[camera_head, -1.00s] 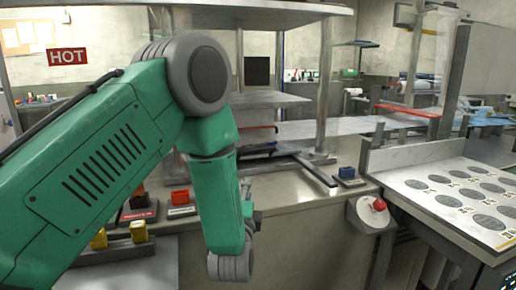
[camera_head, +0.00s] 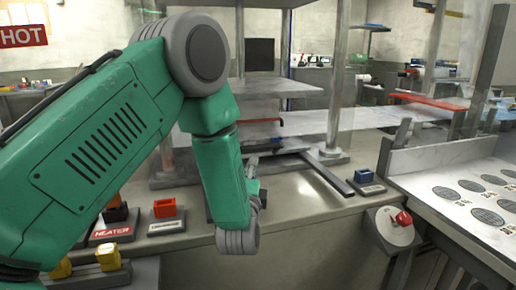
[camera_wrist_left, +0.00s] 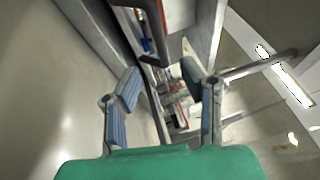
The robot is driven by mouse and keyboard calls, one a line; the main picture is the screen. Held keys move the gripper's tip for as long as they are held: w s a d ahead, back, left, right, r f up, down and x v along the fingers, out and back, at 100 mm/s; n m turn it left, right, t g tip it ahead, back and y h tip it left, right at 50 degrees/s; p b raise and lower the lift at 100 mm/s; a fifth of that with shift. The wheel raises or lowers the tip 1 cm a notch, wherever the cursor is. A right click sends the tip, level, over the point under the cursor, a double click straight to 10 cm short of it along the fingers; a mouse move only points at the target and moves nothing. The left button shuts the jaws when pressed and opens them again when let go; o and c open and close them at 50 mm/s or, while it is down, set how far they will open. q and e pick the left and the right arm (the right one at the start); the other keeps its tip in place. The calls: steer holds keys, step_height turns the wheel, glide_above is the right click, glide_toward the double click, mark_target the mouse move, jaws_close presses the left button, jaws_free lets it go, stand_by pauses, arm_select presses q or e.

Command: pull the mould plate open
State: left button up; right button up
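A press-like machine with upright metal posts (camera_head: 333,80) stands on the bench, with flat plates between the posts. One grey plate (camera_head: 270,88) sits at mid height. I cannot tell for sure which plate is the mould plate. A dark bar frame (camera_head: 325,175) lies low at the machine's front. My left arm reaches in front of the machine, and its gripper is mostly hidden behind my wrist in the head view. In the left wrist view my left gripper (camera_wrist_left: 160,82) is open, its fingers apart and nothing clearly between them. My right gripper is not in view.
The metal bench (camera_head: 295,205) has bare room at its front. A red block (camera_head: 165,208), a HEATER label (camera_head: 111,231) and yellow blocks (camera_head: 108,257) are at left. A red knob (camera_head: 403,218) is on the bench front. A white plate with dark discs (camera_head: 470,190) is at right.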

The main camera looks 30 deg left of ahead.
mark_target(258, 149)
arm_select(q)
steer(key=x, duration=0.7)
steer(key=b+x, duration=0.1)
steer(key=x, duration=0.3)
steer(key=shift+w+a+f, duration=0.1)
steer(key=shift+w+a, duration=0.05)
steer(key=shift+a, duration=0.25)
steer(key=shift+w+d, duration=0.15)
steer(key=shift+d, duration=0.05)
steer(key=shift+c, duration=0.5)
jaws_close()
